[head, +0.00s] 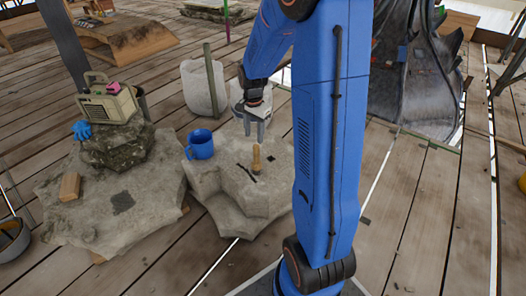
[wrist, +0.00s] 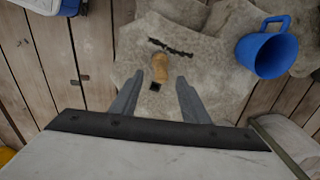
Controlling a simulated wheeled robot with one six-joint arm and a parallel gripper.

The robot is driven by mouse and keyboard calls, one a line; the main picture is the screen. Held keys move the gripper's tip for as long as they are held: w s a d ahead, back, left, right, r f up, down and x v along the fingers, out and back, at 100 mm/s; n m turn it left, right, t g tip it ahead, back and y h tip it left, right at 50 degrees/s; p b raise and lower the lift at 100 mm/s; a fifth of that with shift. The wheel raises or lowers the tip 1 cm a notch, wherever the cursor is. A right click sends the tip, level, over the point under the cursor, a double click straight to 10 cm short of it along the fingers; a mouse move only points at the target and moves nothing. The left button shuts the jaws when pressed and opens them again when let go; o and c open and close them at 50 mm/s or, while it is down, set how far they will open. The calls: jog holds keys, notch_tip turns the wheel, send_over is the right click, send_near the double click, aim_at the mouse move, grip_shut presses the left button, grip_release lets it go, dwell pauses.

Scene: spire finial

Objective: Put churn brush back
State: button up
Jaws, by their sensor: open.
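A small tan, roughly cylindrical wooden piece (head: 256,158), which looks like the churn brush, stands on the right-hand pale stone block (head: 232,212). In the wrist view the tan piece (wrist: 160,67) shows between and just beyond my fingertips. My gripper (head: 254,138) is open and empty, pointing down above the tan piece, apart from it as far as I can tell. Its two fingers (wrist: 160,78) are spread in the wrist view. A thin black strip (head: 246,173) and a small black square (head: 271,158) lie beside the piece.
The left stone (head: 100,220) bears a brown block (head: 70,186), a dark square patch (head: 122,202) and a rock with a beige radio-like box (head: 108,103) and a blue item (head: 82,130). Translucent bins (head: 203,88) stand behind.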

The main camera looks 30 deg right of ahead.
jog(key=s+a+r+n+t, duration=0.1)
jog(key=s+a+r+n, duration=0.4)
jog(key=r, duration=0.4)
jog(key=s+a+r+n+t, duration=0.1)
jog(key=s+a+r+n, duration=0.2)
jog(key=s, duration=0.5)
jog(key=s+a+r+n+t, duration=0.1)
jog(key=s+a+r+n, duration=0.2)
jog(key=s, duration=0.5)
jog(key=s+a+r+n+t, duration=0.1)
jog(key=s+a+r+n, duration=0.2)
jog(key=s, duration=0.4)
jog(key=shift+s+n, duration=0.3)
jog(key=shift+s, duration=0.1)
jog(key=shift+r, duration=0.1)
